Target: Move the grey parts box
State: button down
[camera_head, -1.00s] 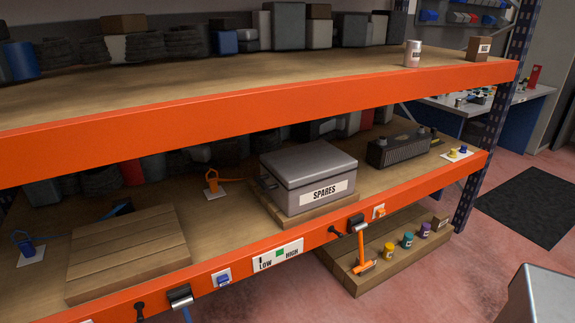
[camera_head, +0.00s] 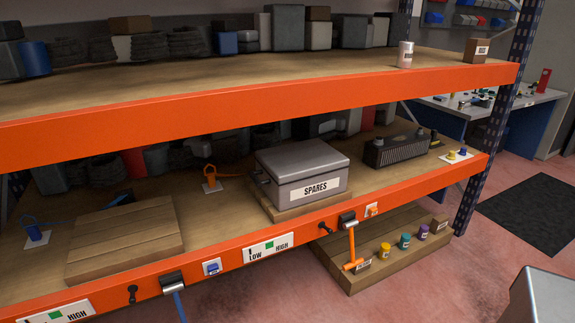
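The grey parts box (camera_head: 303,175), with a lid and a "SPARES" label, sits on a low wooden board (camera_head: 298,212) on the middle shelf. To its left on the same shelf lies an empty wooden plank platform (camera_head: 125,240). My gripper is not in view. A grey block-like surface (camera_head: 545,298) shows at the lower right corner; I cannot tell what it is.
An orange beam (camera_head: 220,262) edges the shelf, with a hammer (camera_head: 351,245) hanging on it. A dark finned unit (camera_head: 396,151) stands right of the box. The upper shelf (camera_head: 250,75) overhangs. A wooden platform (camera_head: 400,262) with several small jars is on the floor.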

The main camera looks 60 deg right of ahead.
aim_at(293, 175)
jog(key=k, duration=1.3)
jog(key=z, duration=0.45)
jog(key=i, duration=1)
